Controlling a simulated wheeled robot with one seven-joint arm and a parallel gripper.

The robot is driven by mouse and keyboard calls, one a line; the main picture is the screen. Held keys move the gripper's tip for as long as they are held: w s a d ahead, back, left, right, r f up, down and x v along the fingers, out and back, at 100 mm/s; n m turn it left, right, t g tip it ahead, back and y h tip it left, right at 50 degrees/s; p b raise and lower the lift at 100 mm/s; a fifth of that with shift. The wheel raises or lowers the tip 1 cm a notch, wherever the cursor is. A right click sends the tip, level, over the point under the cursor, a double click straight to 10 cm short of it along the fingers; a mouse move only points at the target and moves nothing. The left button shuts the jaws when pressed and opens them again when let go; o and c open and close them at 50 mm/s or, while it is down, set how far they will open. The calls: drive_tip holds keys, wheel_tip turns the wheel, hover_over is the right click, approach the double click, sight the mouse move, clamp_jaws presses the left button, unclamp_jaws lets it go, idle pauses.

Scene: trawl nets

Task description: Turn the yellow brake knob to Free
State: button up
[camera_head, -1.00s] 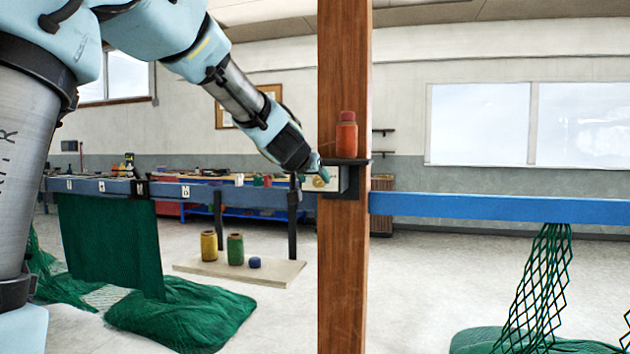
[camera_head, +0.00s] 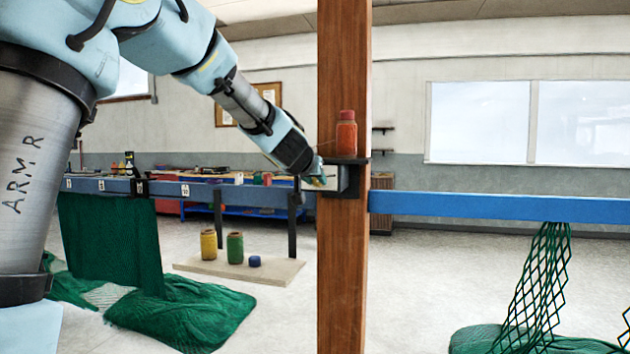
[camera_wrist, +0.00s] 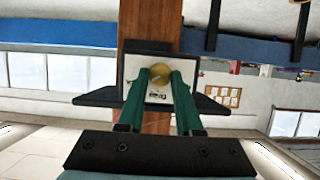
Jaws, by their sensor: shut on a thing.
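The yellow brake knob (camera_wrist: 160,76) is round and sits on a pale plate (camera_wrist: 133,68) on the wooden post, seen in the wrist view. My gripper (camera_wrist: 161,72) has its two green fingers closed around the knob, one on each side. In the head view my gripper (camera_head: 320,180) meets the left side of the box (camera_head: 348,180) on the post. The knob is mostly hidden there behind the fingers, and its pointing direction cannot be told.
A red bottle (camera_head: 346,135) stands on the small black shelf just above the box. The wooden post (camera_head: 342,270) rises beside my gripper. Blue rails (camera_head: 500,207) run to both sides, with green nets (camera_head: 110,235) hanging. Several twine spools stand on a low board (camera_head: 285,271).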

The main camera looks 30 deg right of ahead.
clamp_jaws()
